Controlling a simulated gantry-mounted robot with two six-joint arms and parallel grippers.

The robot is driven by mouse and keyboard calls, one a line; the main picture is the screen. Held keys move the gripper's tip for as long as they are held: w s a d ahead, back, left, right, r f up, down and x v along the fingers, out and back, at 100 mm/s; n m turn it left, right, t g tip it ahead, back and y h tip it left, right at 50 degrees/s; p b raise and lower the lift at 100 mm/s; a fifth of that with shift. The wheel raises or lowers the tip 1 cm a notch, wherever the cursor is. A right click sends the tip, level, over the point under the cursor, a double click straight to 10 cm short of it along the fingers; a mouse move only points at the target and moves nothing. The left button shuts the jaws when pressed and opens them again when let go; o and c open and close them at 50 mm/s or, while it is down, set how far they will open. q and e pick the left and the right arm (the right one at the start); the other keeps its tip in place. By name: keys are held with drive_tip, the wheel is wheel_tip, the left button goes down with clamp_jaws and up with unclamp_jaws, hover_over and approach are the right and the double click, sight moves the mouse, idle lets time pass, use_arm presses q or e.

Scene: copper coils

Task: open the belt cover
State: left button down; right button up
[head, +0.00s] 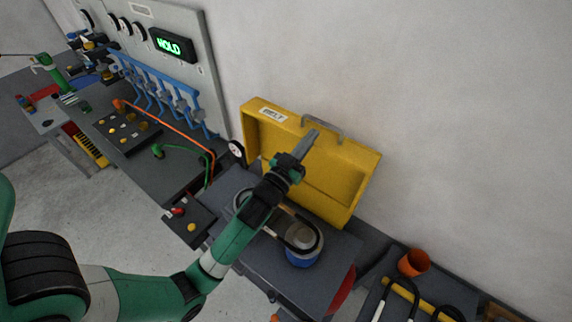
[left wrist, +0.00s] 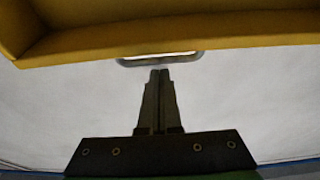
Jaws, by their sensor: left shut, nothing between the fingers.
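The yellow belt cover (head: 335,185) stands tipped up against the wall side, its hollow side facing out and the belt beneath exposed. A label (head: 273,114) reading "BELT" and a grey handle (head: 324,127) are at its upper edge. In the left wrist view the cover's yellow edge (left wrist: 240,28) spans the top, with the handle (left wrist: 160,60) below it. My left gripper (head: 311,135) is shut and empty, its tips close to the handle; I cannot tell whether they touch (left wrist: 160,72). My right gripper is not in view.
A black belt (head: 272,232) and a pulley (head: 301,237) sit on the grey machine bed below the cover. A control box (head: 188,220) with buttons is left of it. An orange cup (head: 413,262) stands at right.

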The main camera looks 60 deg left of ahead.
use_arm(q)
drive_tip(key=r+b+v, duration=0.1)
drive_tip(key=b+v, duration=0.2)
drive_tip(key=v, duration=0.8)
drive_tip(key=shift+s, duration=0.25)
drive_tip(key=shift+d, duration=0.15)
